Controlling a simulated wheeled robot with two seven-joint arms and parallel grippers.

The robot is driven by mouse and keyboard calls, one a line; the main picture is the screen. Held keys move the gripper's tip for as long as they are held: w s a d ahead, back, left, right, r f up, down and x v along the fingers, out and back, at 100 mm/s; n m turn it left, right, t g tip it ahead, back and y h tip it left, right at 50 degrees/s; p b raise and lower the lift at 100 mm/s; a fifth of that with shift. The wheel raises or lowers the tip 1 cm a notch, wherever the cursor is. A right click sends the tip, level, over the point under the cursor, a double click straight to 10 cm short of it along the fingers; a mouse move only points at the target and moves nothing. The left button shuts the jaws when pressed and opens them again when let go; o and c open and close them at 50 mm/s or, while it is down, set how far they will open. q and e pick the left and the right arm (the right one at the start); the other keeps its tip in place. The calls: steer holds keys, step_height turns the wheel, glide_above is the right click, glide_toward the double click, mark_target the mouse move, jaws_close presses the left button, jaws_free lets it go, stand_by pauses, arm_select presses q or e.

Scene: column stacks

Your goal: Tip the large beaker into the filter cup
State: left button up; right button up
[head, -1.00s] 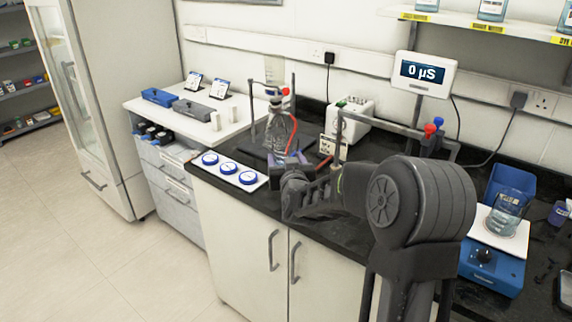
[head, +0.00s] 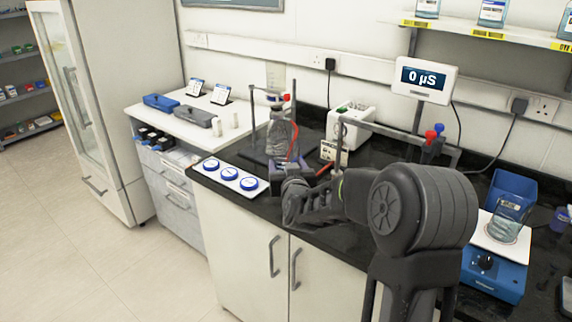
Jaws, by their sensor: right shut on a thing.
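My right gripper (head: 287,167) is low in front of the filter stand, its arm reaching in from the lower right. It is shut on a clear vessel (head: 281,134), which looks like the large beaker. This vessel overlaps clear glassware behind it, so their outlines are hard to separate. A pale, translucent upright shape (head: 276,76) above it may be the filter cup; I cannot tell surely. A red hose shows beside the glassware. The fingertips are small and partly hidden by my wrist. I see no clear tilt of the vessel. My left gripper is out of view.
A glass beaker with liquid (head: 508,222) stands on a blue stirrer (head: 490,275) at the right. A white strip with blue round pads (head: 230,174) lies left of my gripper. A meter (head: 424,80) reads 0 µS. Stand rods rise close to the gripper.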

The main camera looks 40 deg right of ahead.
stand_by(0.3)
steer(key=s+a+f+n+t+y, duration=0.1)
steer(key=a+f, duration=0.5)
steer(key=a, duration=0.8)
steer(key=s+a+f+n+t+y, duration=0.1)
steer(key=a+f+n+y, duration=0.3)
steer(key=a, duration=1)
step_height(320, 180, down, 3)
steer(key=y, duration=0.2)
steer(key=shift+s+a+f+n+y, duration=0.15)
steer(key=shift+s+f+n+y, duration=0.05)
steer(key=shift+s+n+y, duration=0.1)
steer(key=shift+w, duration=0.15)
